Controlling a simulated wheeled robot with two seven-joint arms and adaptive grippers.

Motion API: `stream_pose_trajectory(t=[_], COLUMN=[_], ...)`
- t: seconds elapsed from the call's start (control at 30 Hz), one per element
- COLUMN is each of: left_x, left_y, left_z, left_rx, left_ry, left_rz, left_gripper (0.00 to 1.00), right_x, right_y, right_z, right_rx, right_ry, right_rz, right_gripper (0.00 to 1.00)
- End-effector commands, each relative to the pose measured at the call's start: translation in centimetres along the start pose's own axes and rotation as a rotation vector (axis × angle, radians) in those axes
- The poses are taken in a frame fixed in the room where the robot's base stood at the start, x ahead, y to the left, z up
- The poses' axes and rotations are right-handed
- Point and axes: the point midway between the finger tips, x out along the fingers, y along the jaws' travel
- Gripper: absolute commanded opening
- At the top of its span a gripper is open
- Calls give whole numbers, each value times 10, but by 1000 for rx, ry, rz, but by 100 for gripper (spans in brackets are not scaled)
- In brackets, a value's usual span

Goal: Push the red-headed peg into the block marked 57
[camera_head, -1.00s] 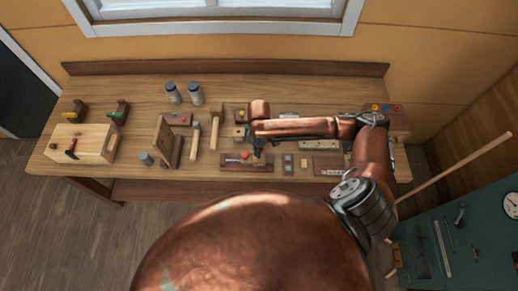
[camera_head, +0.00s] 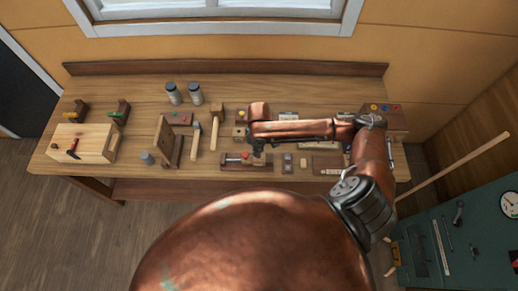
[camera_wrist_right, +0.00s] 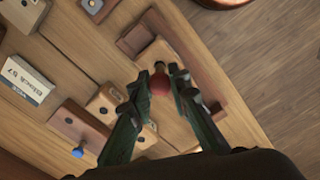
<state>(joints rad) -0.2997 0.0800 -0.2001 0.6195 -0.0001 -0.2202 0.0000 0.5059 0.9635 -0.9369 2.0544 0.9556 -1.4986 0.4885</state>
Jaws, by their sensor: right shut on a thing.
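My right gripper (camera_wrist_right: 160,95) is shut on the red-headed peg (camera_wrist_right: 159,84), with the round red head between its fingertips in the wrist view. A pale block (camera_wrist_right: 157,56) sits just beyond the head, in a dark wooden holder (camera_wrist_right: 205,75). The lower part of the peg is hidden. A card reading "Block 57" (camera_wrist_right: 24,80) lies at the left, apart from the gripper; which block it marks is unclear. A light block with a hole (camera_wrist_right: 106,103) lies between card and gripper. In the head view, my right gripper (camera_head: 258,152) is over the holder (camera_head: 238,166). My left gripper does not show.
A dark block with a blue-headed peg (camera_wrist_right: 78,152) stands near the gripper's left finger. In the head view, mallets (camera_head: 217,125), two jars (camera_head: 184,93) and a wooden box (camera_head: 82,145) stand farther left. The bench's front edge is close to the holder.

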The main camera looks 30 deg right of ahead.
Motion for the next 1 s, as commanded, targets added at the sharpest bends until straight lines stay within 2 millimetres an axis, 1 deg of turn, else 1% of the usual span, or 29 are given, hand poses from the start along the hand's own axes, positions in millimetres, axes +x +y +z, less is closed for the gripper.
stream_pose_trajectory(t=[0.07, 0.57, 1.0], left_x=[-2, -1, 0], left_y=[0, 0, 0], left_z=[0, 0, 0], left_rx=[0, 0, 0], left_ry=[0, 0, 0], left_rz=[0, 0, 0], left_gripper=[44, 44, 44], right_x=[1, 3, 13], right_y=[0, 0, 0], right_z=[0, 0, 1], right_rx=[1, 0, 1], right_ry=[0, -1, -1], right_rz=[0, 1, 1], right_gripper=[8, 8, 8])
